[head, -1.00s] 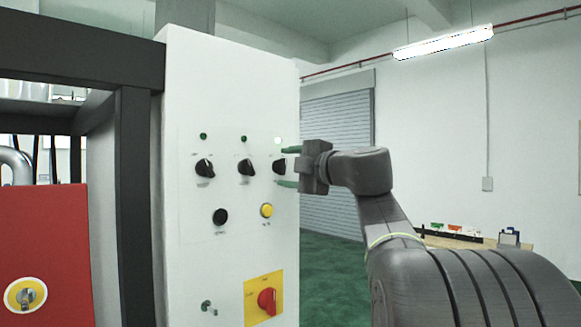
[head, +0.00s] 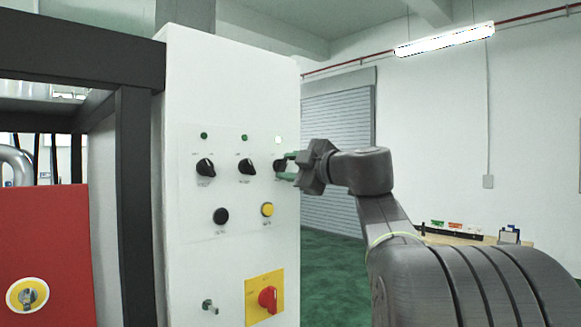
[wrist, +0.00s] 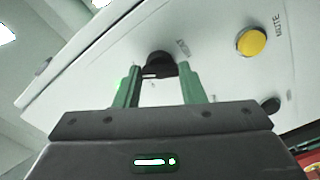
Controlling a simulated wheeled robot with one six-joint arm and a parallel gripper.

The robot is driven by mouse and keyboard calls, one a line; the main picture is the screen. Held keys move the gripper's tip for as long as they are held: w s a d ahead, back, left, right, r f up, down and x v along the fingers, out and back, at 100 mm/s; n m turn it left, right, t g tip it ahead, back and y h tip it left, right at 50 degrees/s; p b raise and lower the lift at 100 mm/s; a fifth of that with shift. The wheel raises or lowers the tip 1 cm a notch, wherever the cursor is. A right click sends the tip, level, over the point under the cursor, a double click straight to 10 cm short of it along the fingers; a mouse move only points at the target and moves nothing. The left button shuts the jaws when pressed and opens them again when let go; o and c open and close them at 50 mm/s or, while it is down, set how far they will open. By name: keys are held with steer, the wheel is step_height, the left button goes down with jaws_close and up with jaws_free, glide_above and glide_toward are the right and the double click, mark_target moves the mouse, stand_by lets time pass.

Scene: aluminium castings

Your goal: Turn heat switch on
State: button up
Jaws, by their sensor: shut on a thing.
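The heat switch (head: 279,165) is the rightmost of three black rotary knobs on the white control cabinet. In the wrist view it is a black knob (wrist: 158,62) with lettering beside it that appears to read HEAT. My gripper (head: 287,166) reaches it from the right, and its green fingers sit on either side of the knob. In the wrist view my gripper (wrist: 160,74) is shut on the knob and looks tilted relative to the panel. The fingers hide part of the knob, so its exact setting is hard to read.
Two other black knobs (head: 205,167) (head: 246,167) lie to the left. Below are a black button (head: 220,216), a yellow button (head: 267,209) and a red rotary switch (head: 267,298) on a yellow plate. A pale lamp (head: 278,140) sits above the heat switch. Open floor lies to the right.

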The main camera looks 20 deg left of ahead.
stand_by(0.3)
steer(key=o, duration=1)
steer(key=b+v, duration=0.3)
steer(key=v, duration=1.1)
steer(key=shift+w+a, duration=0.1)
steer(key=shift+a, duration=0.05)
steer(key=p+x, duration=0.3)
steer(key=x, duration=1)
steer(key=shift+w+a, duration=0.15)
steer(key=shift+a, duration=0.2)
